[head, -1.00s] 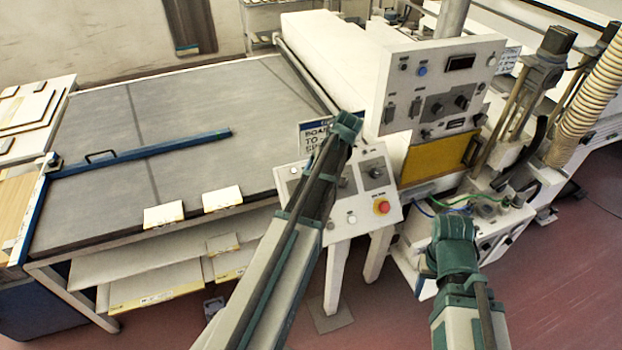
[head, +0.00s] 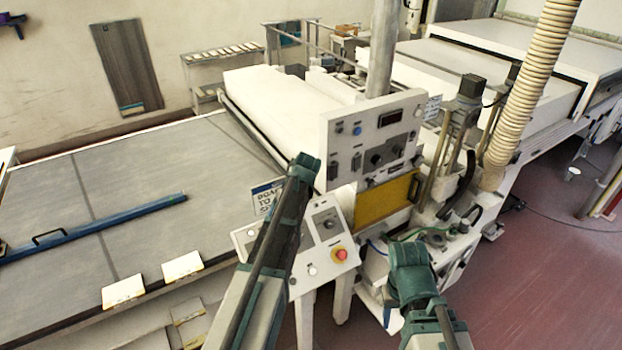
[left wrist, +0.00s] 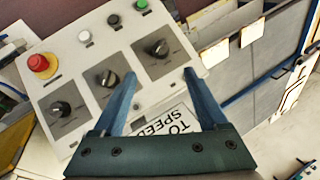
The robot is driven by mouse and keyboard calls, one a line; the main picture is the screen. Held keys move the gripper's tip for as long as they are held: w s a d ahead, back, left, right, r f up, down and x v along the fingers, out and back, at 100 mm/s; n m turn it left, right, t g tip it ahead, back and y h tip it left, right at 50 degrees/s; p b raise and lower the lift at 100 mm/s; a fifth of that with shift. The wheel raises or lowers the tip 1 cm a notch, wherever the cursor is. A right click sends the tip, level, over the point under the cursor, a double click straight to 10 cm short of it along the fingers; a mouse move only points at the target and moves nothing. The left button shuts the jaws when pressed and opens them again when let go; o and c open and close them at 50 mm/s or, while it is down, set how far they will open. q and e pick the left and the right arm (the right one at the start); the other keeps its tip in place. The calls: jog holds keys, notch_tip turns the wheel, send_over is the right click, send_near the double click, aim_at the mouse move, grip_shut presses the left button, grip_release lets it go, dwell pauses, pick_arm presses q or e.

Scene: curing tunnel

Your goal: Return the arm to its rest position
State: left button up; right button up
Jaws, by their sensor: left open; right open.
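My left arm (head: 262,250) reaches up and forward in the head view, its teal joint in front of the sloped control panel (head: 322,222). My left gripper (left wrist: 160,74) shows in the left wrist view. Its two blue fingers are apart with nothing held, over the control panel (left wrist: 85,75) and a partly hidden sign (left wrist: 170,122). My right arm (head: 408,268) is bent at the lower right of the head view.
The panel carries a red emergency button (head: 341,254). A taller control box (head: 372,140) stands behind, above a yellow guard (head: 385,200). A grey table (head: 150,180) lies left. Red floor (head: 540,260) is open at right.

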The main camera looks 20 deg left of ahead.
pick_arm(q)
jog(key=s+d+f+m+h+b, duration=0.1)
jog(key=s+d+f+m+b, duration=0.4)
jog(key=s+d+f+b, duration=0.4)
jog(key=s+d+f+m+t+h+b, duration=0.1)
jog(key=s+d+f+m+b, duration=0.4)
jog(key=s+d+f+b, duration=0.5)
jog(key=d+f+b, duration=0.3)
jog(key=d+f, duration=0.1)
jog(key=d, duration=0.2)
jog(key=shift+s+d+f+h, duration=0.15)
jog(key=shift+s+d+h, duration=0.05)
jog(key=shift+d+h, duration=0.2)
dwell(0.4)
